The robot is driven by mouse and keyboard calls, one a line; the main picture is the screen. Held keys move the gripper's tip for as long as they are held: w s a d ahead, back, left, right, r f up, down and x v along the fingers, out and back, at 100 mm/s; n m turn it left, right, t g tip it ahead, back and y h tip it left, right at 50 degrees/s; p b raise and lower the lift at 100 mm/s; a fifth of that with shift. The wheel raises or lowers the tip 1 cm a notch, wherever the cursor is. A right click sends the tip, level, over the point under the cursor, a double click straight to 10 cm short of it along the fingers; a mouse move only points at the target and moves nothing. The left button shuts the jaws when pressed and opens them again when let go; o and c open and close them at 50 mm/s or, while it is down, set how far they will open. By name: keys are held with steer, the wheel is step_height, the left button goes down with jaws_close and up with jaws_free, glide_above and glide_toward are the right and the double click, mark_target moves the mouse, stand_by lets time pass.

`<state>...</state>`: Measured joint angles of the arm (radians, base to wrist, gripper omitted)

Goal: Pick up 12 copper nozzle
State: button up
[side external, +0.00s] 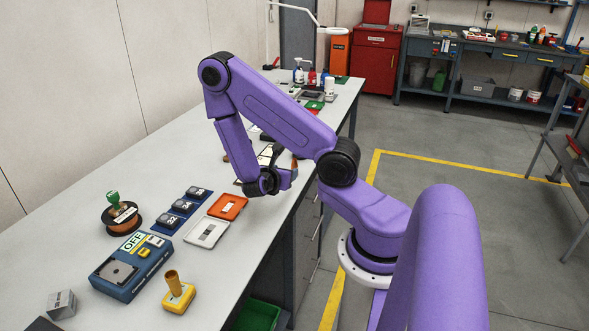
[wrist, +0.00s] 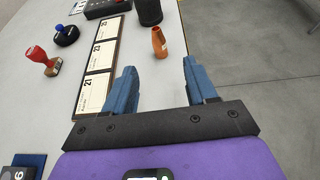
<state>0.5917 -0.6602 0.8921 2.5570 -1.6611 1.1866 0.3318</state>
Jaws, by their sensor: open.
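A copper-coloured nozzle (wrist: 159,42), a tapered cone, stands upright on the table in the wrist view. It lies just beyond the fingertips, between their lines. My gripper (wrist: 160,72) is open, its two blue fingers spread with nothing between them. In the side external view my gripper (side external: 285,180) is low over the table near its right edge. An orange tip (side external: 294,163), likely the same nozzle, shows just behind it there. The number 12 is not readable on the nozzle.
A dark frame with numbered cards (wrist: 97,62) lies left of the nozzle. A dark cup (wrist: 149,12) stands behind it. The orange tray (side external: 228,206) and grey tray (side external: 206,232) lie nearer the side camera.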

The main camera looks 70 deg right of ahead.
mark_target(294, 167)
steer(key=x, duration=0.7)
steer(key=shift+d+f, duration=0.1)
steer(key=shift+d, duration=0.05)
steer(key=shift+x, duration=2.7)
steer(key=shift+w+f, duration=0.15)
steer(key=shift+f, duration=0.05)
steer(key=c, duration=1.1)
